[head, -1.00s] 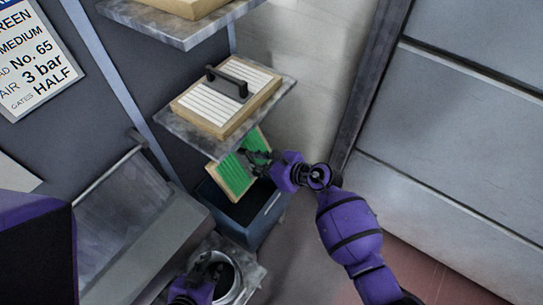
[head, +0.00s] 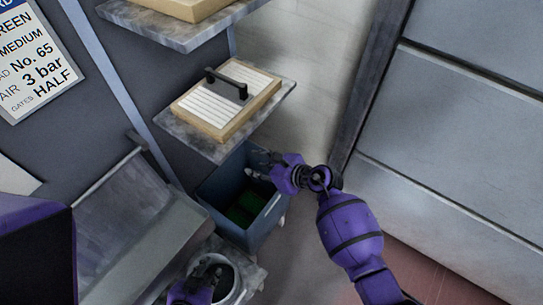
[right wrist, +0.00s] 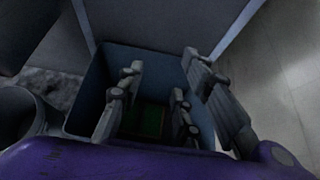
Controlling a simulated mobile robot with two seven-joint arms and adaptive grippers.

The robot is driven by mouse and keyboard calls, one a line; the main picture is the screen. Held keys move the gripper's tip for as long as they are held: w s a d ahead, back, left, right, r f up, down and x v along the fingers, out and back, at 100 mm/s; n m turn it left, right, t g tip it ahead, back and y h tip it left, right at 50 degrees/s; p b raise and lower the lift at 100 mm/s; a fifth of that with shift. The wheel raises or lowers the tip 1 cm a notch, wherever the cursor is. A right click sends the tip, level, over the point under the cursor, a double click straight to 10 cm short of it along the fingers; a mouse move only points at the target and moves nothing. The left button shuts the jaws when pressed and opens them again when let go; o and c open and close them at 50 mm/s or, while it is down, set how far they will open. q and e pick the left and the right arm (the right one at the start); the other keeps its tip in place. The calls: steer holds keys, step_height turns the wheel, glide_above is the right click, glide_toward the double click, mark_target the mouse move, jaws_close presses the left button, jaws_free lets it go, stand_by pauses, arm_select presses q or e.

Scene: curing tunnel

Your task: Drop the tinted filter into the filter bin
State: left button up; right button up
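The green tinted filter (head: 243,208) lies low inside the blue-grey filter bin (head: 266,221). It also shows as a dark green patch at the bottom of the bin in the right wrist view (right wrist: 152,121). My right gripper (head: 258,168) is over the bin's upper right side. In the right wrist view its fingers (right wrist: 152,98) are spread apart with nothing between them. My left gripper (head: 212,275) is at the bottom of the head view, in front of a round metal pot; its fingers are too unclear to tell their state.
A white pleated filter with a black handle (head: 228,98) lies on a shelf (head: 190,135) just above the bin. A round metal pot (head: 232,284) stands on a ledge below the bin. A grey sloped panel (head: 130,225) is at left.

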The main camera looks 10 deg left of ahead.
steer(key=v, duration=1.2)
steer(key=shift+a, duration=0.15)
stand_by(0.4)
